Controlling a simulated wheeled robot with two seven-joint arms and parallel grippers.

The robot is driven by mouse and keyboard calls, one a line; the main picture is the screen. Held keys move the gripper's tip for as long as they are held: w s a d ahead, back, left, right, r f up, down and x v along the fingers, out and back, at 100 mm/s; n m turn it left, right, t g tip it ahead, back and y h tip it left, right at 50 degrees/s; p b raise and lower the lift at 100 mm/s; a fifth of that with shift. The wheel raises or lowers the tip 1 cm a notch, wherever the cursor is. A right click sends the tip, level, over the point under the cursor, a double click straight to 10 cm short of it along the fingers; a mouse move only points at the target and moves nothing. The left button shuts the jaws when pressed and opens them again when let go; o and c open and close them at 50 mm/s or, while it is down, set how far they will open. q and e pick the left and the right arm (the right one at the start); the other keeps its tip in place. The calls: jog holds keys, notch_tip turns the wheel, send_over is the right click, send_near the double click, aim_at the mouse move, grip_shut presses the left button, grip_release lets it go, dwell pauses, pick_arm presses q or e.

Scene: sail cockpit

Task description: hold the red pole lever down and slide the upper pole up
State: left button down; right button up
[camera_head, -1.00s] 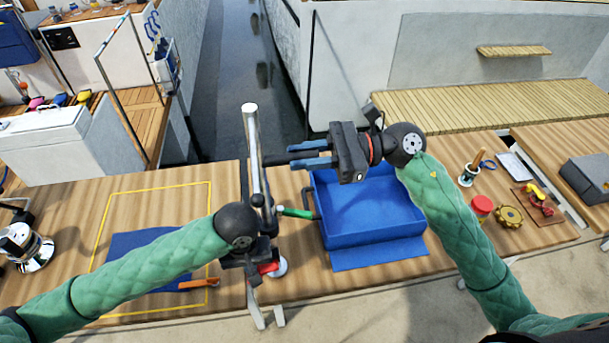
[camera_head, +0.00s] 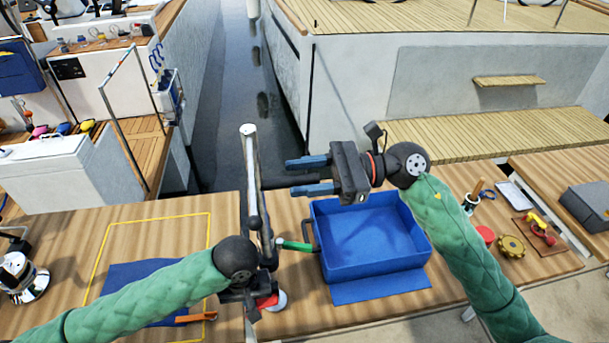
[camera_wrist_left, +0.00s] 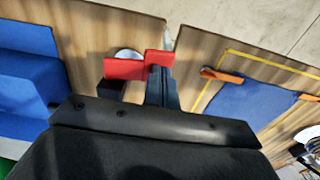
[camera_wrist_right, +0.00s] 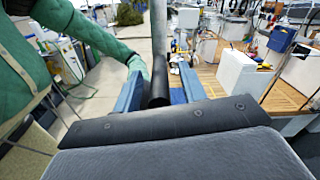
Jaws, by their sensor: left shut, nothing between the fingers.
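The upright pole (camera_head: 250,165) is light grey, with a black bar (camera_head: 288,181) sticking out to the right from its upper part. My right gripper (camera_head: 303,176) is open, its blue fingers around that bar; in the right wrist view the bar (camera_wrist_right: 158,88) runs between them with gaps on both sides. The red lever (camera_head: 266,301) is low at the pole, partly hidden by my left gripper. In the left wrist view my left gripper (camera_wrist_left: 162,70) is shut and empty, fingertips over or against the right part of the red lever (camera_wrist_left: 124,69); contact is unclear.
A blue tray (camera_head: 372,268) stands on the table right of the pole, with a green-handled tool (camera_head: 297,246) between them. A blue cloth (camera_head: 130,282) lies inside a yellow outline at left. A knob-like brass part (camera_head: 511,246) and other small items lie far right.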

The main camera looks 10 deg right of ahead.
jog(key=d, duration=1.2)
pick_arm(q)
notch_tip(320, 180, up, 6)
jog(key=p, duration=0.6)
jog(key=shift+f+p, duration=0.25)
jog(key=shift+p, duration=0.1)
notch_tip(320, 180, up, 2)
jog(key=shift+r+p, duration=0.2)
jog(key=shift+p, duration=0.65)
pick_arm(e)
notch_tip(320, 180, up, 8)
jog(key=shift+r, duration=0.2)
